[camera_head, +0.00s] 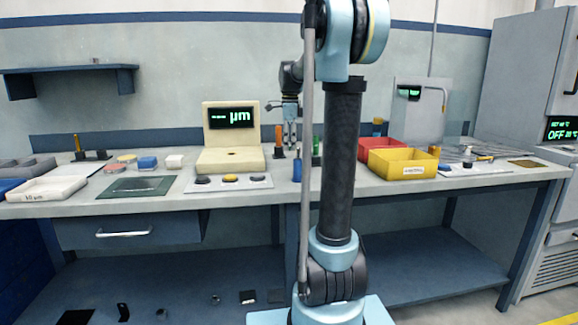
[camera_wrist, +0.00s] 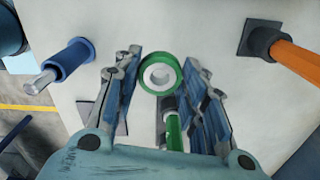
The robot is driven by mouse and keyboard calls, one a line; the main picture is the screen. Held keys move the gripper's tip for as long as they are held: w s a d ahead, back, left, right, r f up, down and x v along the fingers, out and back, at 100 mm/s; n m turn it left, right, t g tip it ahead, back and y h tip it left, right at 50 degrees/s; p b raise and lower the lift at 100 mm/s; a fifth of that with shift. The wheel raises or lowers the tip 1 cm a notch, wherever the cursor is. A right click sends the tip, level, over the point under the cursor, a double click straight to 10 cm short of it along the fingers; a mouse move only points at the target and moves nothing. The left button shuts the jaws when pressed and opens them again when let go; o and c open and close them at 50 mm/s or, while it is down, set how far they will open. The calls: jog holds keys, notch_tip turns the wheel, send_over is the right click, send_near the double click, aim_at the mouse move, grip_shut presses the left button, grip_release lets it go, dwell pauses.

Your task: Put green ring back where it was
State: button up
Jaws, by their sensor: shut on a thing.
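The green ring (camera_wrist: 160,74) is between the fingertips of my gripper (camera_wrist: 158,84) in the wrist view, its open face toward the camera and a pale centre showing. My gripper is shut on it. A green post (camera_wrist: 174,130) shows just below the ring in that view, partly hidden by my gripper; the ring appears off the post's tip. In the head view my gripper (camera_head: 290,138) hangs above the bench among the posts, near the green post (camera_head: 316,150). The ring is too small to make out there.
A blue post (camera_wrist: 68,62) with a metal tip stands left and an orange post (camera_wrist: 290,52) right in the wrist view. A measuring device (camera_head: 231,158), red bin (camera_head: 380,146) and yellow bin (camera_head: 403,170) flank the posts on the bench (camera_head: 345,185).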

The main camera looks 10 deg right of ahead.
aim_at(290, 168)
jog(key=shift+f, duration=3.8)
jog(key=o, duration=0.9)
jog(key=shift+o, duration=0.2)
notch_tip(290, 168, up, 12)
